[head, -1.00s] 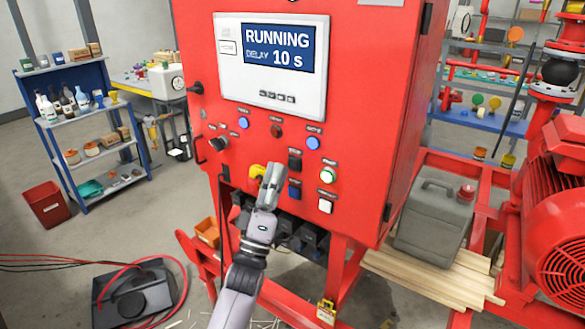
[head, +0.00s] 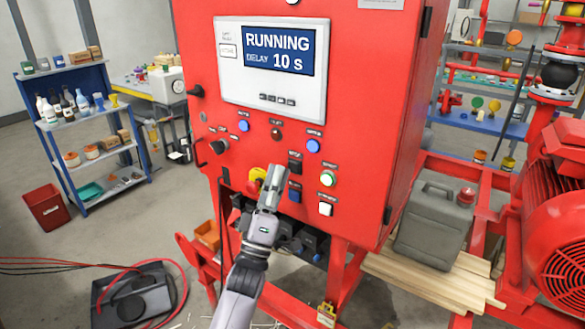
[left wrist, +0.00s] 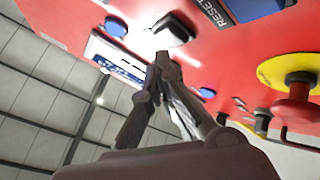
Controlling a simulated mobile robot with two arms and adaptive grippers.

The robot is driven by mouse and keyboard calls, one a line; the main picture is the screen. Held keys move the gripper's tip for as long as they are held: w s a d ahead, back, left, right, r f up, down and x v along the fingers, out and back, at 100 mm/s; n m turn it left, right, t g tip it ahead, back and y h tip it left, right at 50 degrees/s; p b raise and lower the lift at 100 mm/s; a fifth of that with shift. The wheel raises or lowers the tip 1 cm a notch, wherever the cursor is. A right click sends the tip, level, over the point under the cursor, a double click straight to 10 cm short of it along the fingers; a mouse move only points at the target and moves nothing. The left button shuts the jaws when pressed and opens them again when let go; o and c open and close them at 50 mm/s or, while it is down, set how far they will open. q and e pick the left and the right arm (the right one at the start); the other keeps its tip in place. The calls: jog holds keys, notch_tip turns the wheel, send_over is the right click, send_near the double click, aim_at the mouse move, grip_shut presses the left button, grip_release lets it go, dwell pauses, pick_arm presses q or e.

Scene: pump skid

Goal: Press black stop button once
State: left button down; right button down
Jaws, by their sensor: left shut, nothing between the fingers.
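My right gripper is not in view.
A red mushroom knob on a yellow ring (head: 257,178) sits close left of my gripper. A blue button (head: 295,192) labelled RESET is below the black one. A green-lit button (head: 328,179) and white button (head: 326,208) are to the right. The display (head: 279,49) reads RUNNING, DELAY 10 s.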

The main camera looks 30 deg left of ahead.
pick_arm(q)
jog(key=shift+w, duration=0.15)
dwell(0.4)
jog(key=shift+w, duration=0.3)
jog(key=shift+w, duration=0.4)
dwell(0.7)
jog(key=shift+s, duration=0.85)
jog(key=s+p, duration=0.1)
jog(key=s, duration=0.4)
jog(key=shift+a, duration=0.15)
